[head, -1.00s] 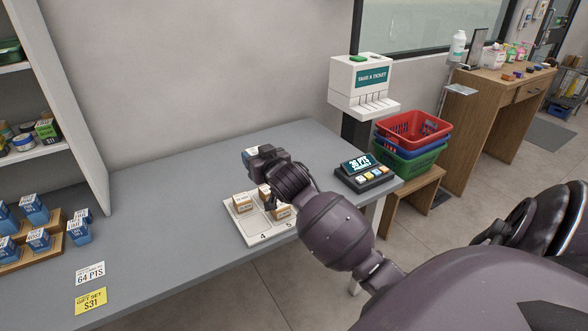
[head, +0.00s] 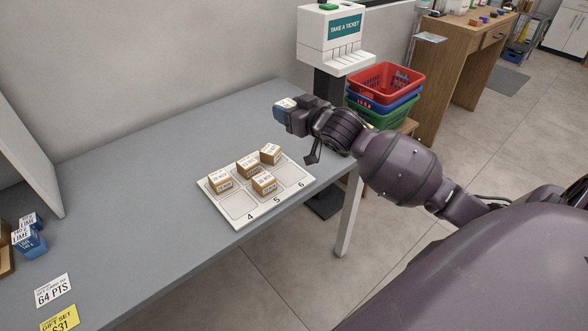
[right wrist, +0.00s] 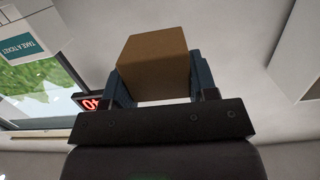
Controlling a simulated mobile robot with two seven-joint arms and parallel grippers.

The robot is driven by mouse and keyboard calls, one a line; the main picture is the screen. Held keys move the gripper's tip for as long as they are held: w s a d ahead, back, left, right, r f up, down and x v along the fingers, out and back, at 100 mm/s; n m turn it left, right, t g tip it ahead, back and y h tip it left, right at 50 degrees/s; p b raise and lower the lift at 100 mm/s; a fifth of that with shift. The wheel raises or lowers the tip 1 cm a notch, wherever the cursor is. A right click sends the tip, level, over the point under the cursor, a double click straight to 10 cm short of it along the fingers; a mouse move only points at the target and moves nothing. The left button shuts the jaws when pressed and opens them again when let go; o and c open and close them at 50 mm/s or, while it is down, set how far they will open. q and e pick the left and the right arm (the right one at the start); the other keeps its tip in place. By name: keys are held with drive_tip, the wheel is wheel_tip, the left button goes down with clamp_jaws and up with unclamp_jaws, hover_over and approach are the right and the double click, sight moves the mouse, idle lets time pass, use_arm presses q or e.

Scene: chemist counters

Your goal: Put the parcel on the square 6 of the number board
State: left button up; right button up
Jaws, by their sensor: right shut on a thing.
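The parcel (right wrist: 153,65) is a plain brown box between the two blue fingers of my right gripper (head: 281,112), which is shut on it. In the head view only its white label top (head: 286,102) shows clearly. The gripper is above the counter, beyond the far right corner of the number board. The white number board (head: 238,207) lies near the counter's front edge. Square 6 (head: 292,173), the near right one, is empty. Square 4 is also empty. Square 5 bears a parcel (head: 264,184), and several more stand along the far row. My left gripper is not in view.
The grey counter (head: 150,170) is clear left of the board. A ticket dispenser (head: 330,40) stands behind its right end, with stacked baskets (head: 385,80) beyond. Blue boxes (head: 30,238) and price cards (head: 53,290) are at the left.

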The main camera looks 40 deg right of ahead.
drive_tip(key=b, duration=0.3)
hover_over(291, 176)
wheel_tip(291, 176, down, 14)
drive_tip(key=shift+r, duration=0.1)
drive_tip(key=shift+f, duration=0.65)
wheel_tip(291, 176, down, 4)
drive_tip(key=shift+r+b, duration=0.1)
drive_tip(key=shift+b, duration=0.35)
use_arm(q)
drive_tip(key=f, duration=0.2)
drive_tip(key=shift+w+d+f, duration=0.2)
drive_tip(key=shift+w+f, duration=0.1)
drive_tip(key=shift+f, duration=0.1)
use_arm(e)
drive_tip(key=shift+r, duration=0.15)
drive_tip(key=o, duration=0.9)
drive_tip(key=shift+f, duration=0.2)
drive_tip(key=shift+o, duration=0.2)
